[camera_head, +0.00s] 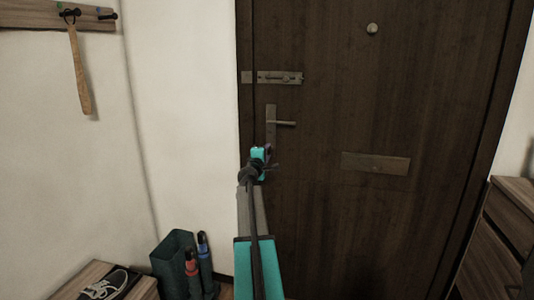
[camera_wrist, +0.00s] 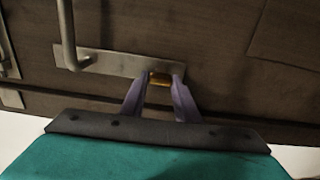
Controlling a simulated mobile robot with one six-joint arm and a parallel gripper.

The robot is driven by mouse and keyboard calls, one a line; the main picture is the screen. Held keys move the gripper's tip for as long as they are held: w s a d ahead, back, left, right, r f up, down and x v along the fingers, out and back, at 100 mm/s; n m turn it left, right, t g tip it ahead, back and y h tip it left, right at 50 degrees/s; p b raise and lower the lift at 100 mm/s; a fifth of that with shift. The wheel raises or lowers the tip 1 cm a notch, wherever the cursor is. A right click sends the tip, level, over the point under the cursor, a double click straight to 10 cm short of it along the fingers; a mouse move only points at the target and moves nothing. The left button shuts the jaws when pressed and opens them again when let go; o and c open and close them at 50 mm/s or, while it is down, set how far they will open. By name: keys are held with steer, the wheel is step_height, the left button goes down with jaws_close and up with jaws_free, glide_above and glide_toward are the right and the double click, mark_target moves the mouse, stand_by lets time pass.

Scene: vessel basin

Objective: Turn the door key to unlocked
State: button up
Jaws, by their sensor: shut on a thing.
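The dark wooden door (camera_head: 330,140) is closed in the head view. A handle plate with a lever (camera_head: 284,123) is on its left side, and the plate also shows in the wrist view (camera_wrist: 112,63). My gripper (camera_head: 266,152) is at the lower end of this plate. In the wrist view my gripper (camera_wrist: 159,84) has its two purple fingers shut on a small brass-coloured key (camera_wrist: 160,79) at the end of the plate. The fingers cover the key's sides. I cannot tell from these frames which way the lock is set.
A sliding bolt (camera_head: 275,78) is above the handle, and a letter plate (camera_head: 376,164) is to the right. An umbrella bin (camera_head: 174,262) and a bench with a shoe (camera_head: 105,285) are at lower left. A drawer unit (camera_head: 505,235) is at right.

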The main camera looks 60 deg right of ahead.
steer(key=o, duration=1)
steer(key=shift+o, duration=0.2)
steer(key=shift+a, duration=0.1)
steer(key=v, duration=1.3)
steer(key=shift+a, duration=0.3)
